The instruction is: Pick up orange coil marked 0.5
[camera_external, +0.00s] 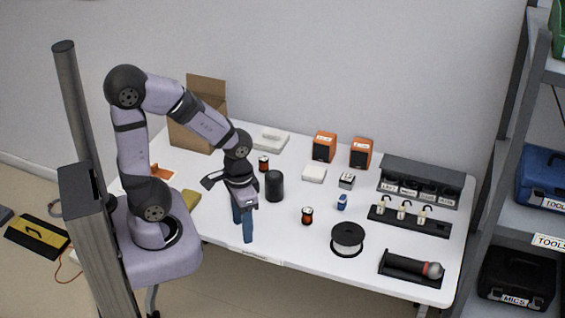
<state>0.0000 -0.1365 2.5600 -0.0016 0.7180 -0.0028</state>
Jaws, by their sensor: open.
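Two small orange coils with dark ends stand on the white table (225,235). One coil (307,216) is near the middle front, to the right of my gripper. The other coil (263,163) is farther back, behind the black cylinder. The markings on both are too small to read, so I cannot tell which is marked 0.5. My gripper (243,234) points down with blue fingers over the table's front left part. It is open, with no coil between its fingers, and stands apart from both coils.
A black cylinder (274,186) stands just right of my gripper. A blue-and-white item (342,202), a wire spool (347,239) and a microphone holder (405,268) lie farther right. Orange speaker boxes (324,147) and an open cardboard box (190,135) stand at the back.

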